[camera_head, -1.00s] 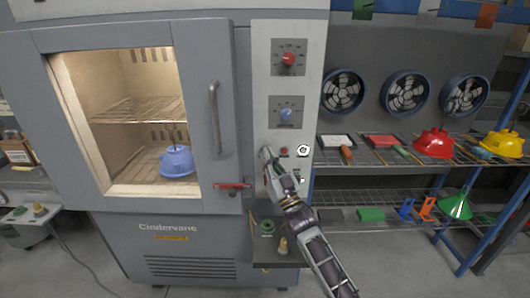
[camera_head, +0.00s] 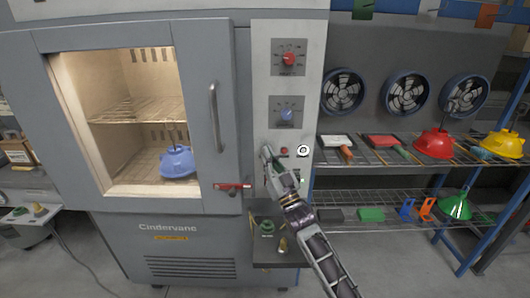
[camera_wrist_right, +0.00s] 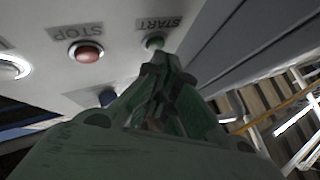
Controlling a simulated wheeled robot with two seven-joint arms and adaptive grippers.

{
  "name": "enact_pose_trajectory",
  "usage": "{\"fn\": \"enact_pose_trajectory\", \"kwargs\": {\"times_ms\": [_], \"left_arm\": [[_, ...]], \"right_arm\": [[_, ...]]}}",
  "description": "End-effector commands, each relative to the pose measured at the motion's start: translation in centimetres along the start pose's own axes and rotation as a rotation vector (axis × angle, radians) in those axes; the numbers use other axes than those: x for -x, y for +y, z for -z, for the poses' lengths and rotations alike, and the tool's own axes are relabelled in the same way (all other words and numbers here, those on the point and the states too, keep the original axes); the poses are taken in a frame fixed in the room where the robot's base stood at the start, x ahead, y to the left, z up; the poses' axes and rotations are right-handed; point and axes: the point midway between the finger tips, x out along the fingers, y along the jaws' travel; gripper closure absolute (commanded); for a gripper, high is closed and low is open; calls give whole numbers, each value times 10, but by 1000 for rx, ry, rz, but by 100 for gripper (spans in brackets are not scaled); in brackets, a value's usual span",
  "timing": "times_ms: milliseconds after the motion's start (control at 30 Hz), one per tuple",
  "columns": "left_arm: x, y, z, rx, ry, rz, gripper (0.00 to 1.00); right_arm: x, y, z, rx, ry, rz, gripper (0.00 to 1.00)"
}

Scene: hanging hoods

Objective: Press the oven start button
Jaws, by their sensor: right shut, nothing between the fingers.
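The oven's start button (camera_wrist_right: 154,41) is green and sits under an upside-down START label in the right wrist view. My right gripper (camera_wrist_right: 160,62) is shut and empty. Its fingertips are right at the button and overlap its near edge; I cannot tell whether they touch it. In the head view my right gripper (camera_head: 267,154) is at the control panel (camera_head: 262,100), left of the red stop button (camera_head: 284,151), and hides the start button. The stop button also shows in the wrist view (camera_wrist_right: 86,52). My left gripper is out of view.
The oven door (camera_head: 206,170) is shut, with a blue hood (camera_head: 177,161) behind its window. Two dials and a white-ringed button (camera_head: 303,151) share the panel. A small ledge (camera_head: 275,262) with small items is below. Shelves with hoods and tools stand right.

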Motion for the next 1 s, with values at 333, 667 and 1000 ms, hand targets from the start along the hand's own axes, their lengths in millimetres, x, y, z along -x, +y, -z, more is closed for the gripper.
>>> {"fn": "enact_pose_trajectory", "kwargs": {"times_ms": [333, 667, 1000], "left_arm": [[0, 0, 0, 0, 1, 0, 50], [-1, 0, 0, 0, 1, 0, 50], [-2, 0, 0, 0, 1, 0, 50]], "right_arm": [[-2, 1, -1, 0, 0, 0, 100], [-4, 2, -2, 0, 1, 0, 100], [-5, 4, -4, 0, 0, 0, 100]]}}
